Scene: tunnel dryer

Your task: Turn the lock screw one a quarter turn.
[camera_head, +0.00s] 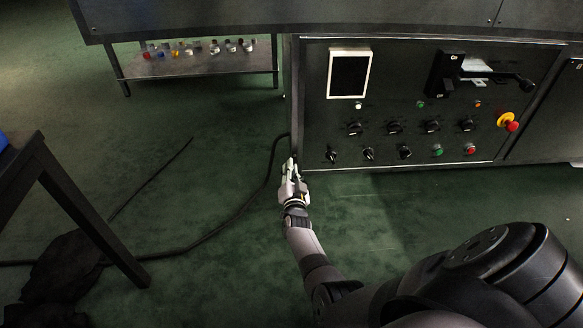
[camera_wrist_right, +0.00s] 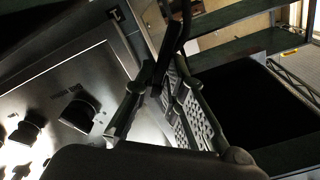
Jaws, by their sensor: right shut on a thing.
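My right gripper (camera_head: 292,166) is at the lower left edge of the control cabinet's front panel (camera_head: 310,120), pointing at it. In the right wrist view, the two dark fingers (camera_wrist_right: 160,80) come together beside the bright metal panel (camera_wrist_right: 75,60). My left gripper is not in view.
The panel carries a small screen (camera_head: 349,74), several black knobs (camera_head: 394,127), a black switch handle (camera_head: 526,84) and a red emergency stop (camera_head: 512,126). A black cable (camera_head: 205,241) lies on the green floor. A low shelf (camera_head: 200,66) with small bottles stands at the back left.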

